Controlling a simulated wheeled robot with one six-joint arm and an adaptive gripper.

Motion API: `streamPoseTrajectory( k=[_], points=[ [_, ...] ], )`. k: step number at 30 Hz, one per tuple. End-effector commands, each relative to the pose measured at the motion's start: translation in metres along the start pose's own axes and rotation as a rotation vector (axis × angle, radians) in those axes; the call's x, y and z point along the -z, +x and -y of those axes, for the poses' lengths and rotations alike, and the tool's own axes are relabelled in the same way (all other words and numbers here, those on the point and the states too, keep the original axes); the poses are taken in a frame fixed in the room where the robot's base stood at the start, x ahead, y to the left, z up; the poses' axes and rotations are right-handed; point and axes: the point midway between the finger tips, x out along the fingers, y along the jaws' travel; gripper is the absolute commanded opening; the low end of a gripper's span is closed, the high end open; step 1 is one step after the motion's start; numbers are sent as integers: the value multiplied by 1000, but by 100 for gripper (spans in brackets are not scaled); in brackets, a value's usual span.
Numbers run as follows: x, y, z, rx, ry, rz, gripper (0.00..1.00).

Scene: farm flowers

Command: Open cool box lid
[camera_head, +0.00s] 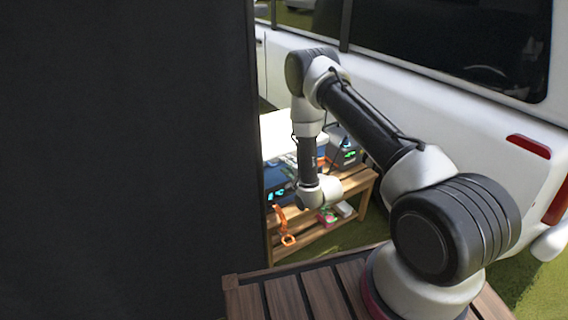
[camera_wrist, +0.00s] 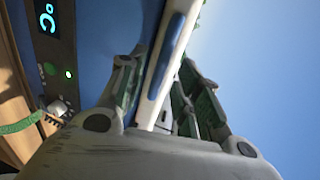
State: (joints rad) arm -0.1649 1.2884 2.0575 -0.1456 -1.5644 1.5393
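The blue cool box (camera_head: 276,180) stands on a wooden bench in the head view, partly cut off by a dark panel. Its lit display panel (camera_wrist: 52,45) and blue wall (camera_wrist: 95,55) show at the left of the wrist view. A white edge strip with a blue inset (camera_wrist: 160,80), which looks like the lid's rim, runs slanting between the fingers of my gripper (camera_wrist: 160,72). The fingers lie on both sides of the strip. Whether they press on it is not clear. In the head view my wrist is beside the box and my fingers are hidden.
A large dark panel (camera_head: 125,160) blocks the left. A wooden bench (camera_head: 358,180) holds a dark device (camera_head: 345,150) with a green display. An orange item (camera_head: 287,238) hangs below. A white vehicle (camera_head: 450,110) stands behind.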

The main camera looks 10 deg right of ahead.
Motion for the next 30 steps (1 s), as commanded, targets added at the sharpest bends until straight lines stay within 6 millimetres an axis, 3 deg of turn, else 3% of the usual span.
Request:
streamPoseTrajectory(
  k=[6,15,17,21,30],
  points=[
    [0,26,0,0,-1,0,34],
    [0,30,0,-2,-2,0,34],
    [0,30,0,-2,-2,0,26],
    [0,30,0,-2,-2,0,1],
    [0,30,1,-4,-2,0,0]
  ],
)
